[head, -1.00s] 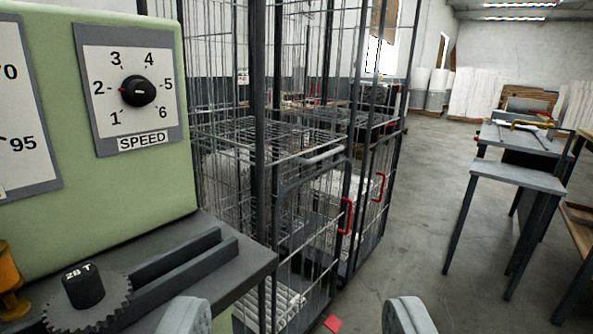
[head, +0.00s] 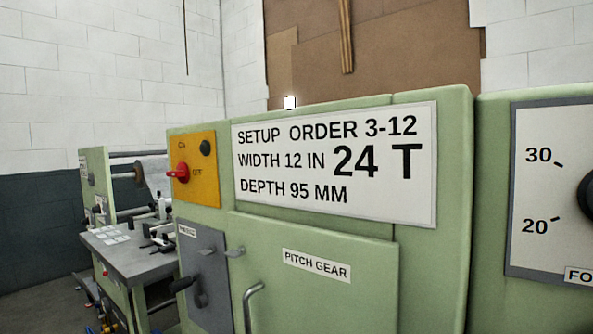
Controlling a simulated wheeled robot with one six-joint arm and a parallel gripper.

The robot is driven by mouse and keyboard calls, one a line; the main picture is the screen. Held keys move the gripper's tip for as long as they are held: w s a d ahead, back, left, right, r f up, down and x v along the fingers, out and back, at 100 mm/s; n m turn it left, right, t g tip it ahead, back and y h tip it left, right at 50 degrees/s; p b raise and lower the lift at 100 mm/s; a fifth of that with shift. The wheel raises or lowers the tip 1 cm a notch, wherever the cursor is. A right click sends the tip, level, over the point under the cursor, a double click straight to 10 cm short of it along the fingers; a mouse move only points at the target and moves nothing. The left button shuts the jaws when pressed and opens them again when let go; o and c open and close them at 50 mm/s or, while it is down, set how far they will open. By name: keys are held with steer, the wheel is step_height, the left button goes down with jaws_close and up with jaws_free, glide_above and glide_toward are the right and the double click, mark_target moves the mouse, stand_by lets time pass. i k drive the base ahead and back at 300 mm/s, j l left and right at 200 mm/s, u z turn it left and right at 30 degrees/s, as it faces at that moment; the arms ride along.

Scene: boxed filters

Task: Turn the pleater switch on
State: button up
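A red rotary switch (head: 180,172) sits on an orange-yellow plate (head: 207,192) at the upper left of the green machine (head: 450,160). Its knob points left, and a small label beside it seems to read OFF. A black round knob or button (head: 205,148) is above it on the same plate. I take this to be the pleater switch, though no readable label names it so. My gripper is not in view.
A sign (head: 335,215) reads SETUP ORDER 3-12, 24 T. Below is a PITCH GEAR door (head: 315,290) with a grey handle (head: 252,305). A grey panel (head: 203,255) has a black lever (head: 183,284). A dial (head: 560,190) is at right. Another machine (head: 130,250) stands left.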

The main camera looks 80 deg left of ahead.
mark_target(182, 172)
steer(key=u, duration=2.65)
